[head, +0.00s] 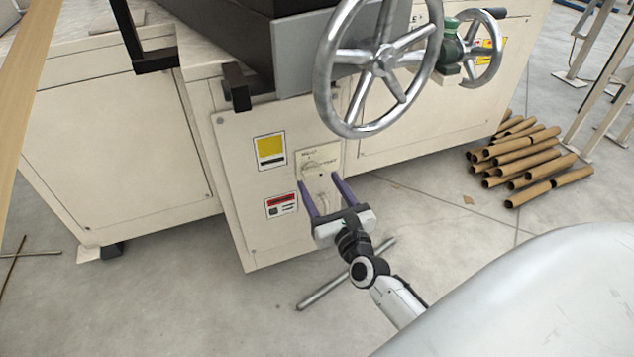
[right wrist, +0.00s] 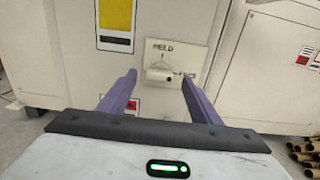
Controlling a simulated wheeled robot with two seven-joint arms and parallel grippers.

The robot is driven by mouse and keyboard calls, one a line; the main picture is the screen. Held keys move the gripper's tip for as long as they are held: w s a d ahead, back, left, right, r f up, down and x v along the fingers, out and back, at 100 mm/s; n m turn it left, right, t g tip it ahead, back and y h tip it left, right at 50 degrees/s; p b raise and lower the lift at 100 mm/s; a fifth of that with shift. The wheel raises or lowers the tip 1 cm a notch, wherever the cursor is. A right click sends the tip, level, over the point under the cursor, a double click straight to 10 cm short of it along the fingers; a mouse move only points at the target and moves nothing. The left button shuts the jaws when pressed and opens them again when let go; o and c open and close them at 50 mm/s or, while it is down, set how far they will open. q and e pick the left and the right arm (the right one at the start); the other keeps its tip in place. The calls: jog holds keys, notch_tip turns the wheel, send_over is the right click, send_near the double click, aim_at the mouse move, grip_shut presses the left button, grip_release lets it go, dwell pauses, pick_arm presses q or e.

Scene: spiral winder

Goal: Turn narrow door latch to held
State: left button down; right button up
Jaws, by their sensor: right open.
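The narrow door (head: 238,180) is the cream panel at the middle of the machine, and it looks closed. Its latch (head: 312,164) sits on a small pale plate near the door's upper right. In the right wrist view the latch (right wrist: 160,74) looks like a pale knob lying roughly sideways below the word HELD and a short mark. My right gripper (head: 319,180) is open and empty, its purple fingers pointing at the plate. In the right wrist view its fingertips (right wrist: 159,79) appear either side of the latch; contact cannot be told. My left gripper is not in view.
A large silver handwheel (head: 384,62) juts out above the latch, with a smaller wheel (head: 482,48) to its right. A black bracket (head: 236,88) sticks out at the door's upper left. Cardboard tubes (head: 525,160) lie on the floor at right.

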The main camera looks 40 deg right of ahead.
aim_at(312, 172)
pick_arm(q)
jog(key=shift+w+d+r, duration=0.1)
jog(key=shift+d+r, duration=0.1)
pick_arm(e)
jog(key=shift+x, duration=1.4)
jog(key=c, duration=1)
jog(key=shift+c, duration=0.2)
